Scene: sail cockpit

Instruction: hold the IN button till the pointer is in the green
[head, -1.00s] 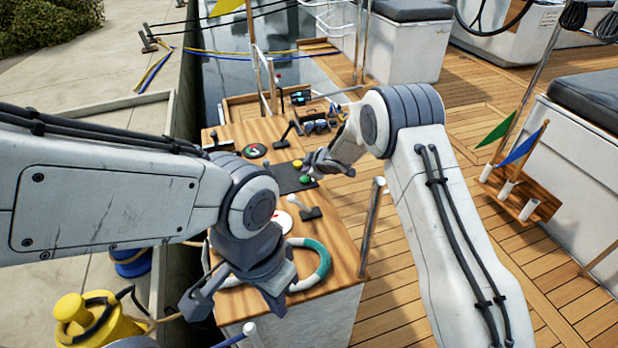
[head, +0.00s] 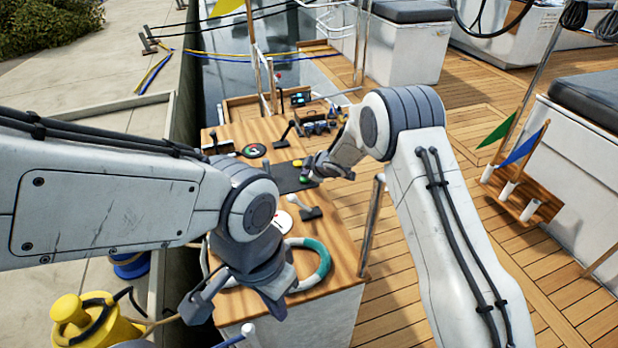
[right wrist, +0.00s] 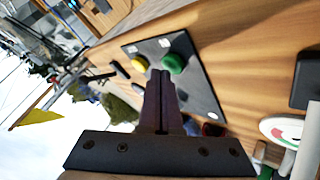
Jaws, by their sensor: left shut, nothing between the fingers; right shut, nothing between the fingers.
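A dark panel (head: 290,180) on the wooden console carries a green button (head: 303,180) and a yellow button (head: 297,163). In the right wrist view the green button (right wrist: 173,64) and yellow button (right wrist: 140,64) sit side by side; their labels are too small to read. My right gripper (head: 308,171) is shut and empty, its tips at the green button; I cannot tell whether they press it. A white dial (right wrist: 283,130) with red and green on its face lies beside the panel; its pointer cannot be read. My left gripper (head: 234,300) is shut and empty, low over the console's near end.
A white and teal ring (head: 322,262) lies near my left gripper.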

